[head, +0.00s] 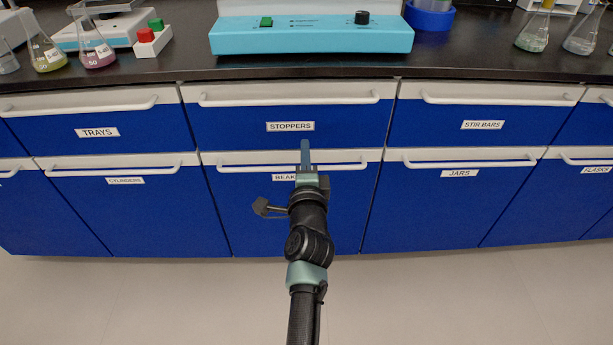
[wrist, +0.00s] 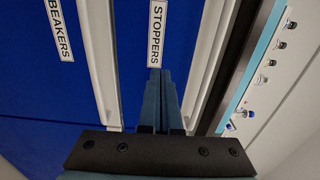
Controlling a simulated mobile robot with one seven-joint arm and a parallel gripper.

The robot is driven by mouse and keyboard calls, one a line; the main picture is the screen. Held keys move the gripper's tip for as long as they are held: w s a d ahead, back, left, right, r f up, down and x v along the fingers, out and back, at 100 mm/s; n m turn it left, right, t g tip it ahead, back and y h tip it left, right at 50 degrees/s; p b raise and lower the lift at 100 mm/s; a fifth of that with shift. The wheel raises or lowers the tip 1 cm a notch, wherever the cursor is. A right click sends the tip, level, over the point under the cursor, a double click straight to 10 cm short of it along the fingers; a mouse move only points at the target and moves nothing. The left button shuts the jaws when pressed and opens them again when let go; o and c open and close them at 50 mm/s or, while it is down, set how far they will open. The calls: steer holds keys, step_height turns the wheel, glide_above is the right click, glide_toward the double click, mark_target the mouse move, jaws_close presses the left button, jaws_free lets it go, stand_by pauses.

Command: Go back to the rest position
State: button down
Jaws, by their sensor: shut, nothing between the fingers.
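My gripper (head: 305,146) is in the middle of the head view, in front of the blue cabinet, with its fingertips just below the STOPPERS label. Its fingers are shut together and hold nothing. In the wrist view my gripper (wrist: 161,74) points toward the STOPPERS drawer (wrist: 158,35). The STOPPERS drawer (head: 240,120) is closed in the head view. My arm partly hides the label of the BEAKERS drawer (head: 250,205) below it. I cannot tell whether the fingertips touch the drawer front.
A black counter (head: 185,82) runs above closed blue drawers with white bar handles. On it are a turquoise device (head: 310,35), flasks (head: 98,52) at left, a small rack (head: 150,42) with red and green pieces, and flasks (head: 533,35) at right. Pale floor (head: 450,295) is clear.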

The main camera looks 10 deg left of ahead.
steer(key=p+v, duration=0.1)
steer(key=v, duration=0.5)
steer(key=shift+s, duration=0.2)
steer(key=s+d+r+n+t, duration=0.15)
steer(key=r+n, duration=0.25)
steer(key=r, duration=0.9)
steer(key=s+d+r+n+t, duration=0.1)
steer(key=d+r+n+t, duration=0.25)
steer(key=r, duration=1.05)
steer(key=s+d+r+n+t+h, duration=0.2)
steer(key=s+d+r+n, duration=0.15)
steer(key=s+r, duration=0.6)
steer(key=s+d+r+n+t+h, duration=0.35)
steer(key=s+r, duration=0.35)
steer(key=r, duration=0.5)
step_height(320, 180, up, 35)
steer(key=p, duration=3.4)
steer(key=shift+s+f, duration=0.2)
steer(key=shift+s, duration=0.25)
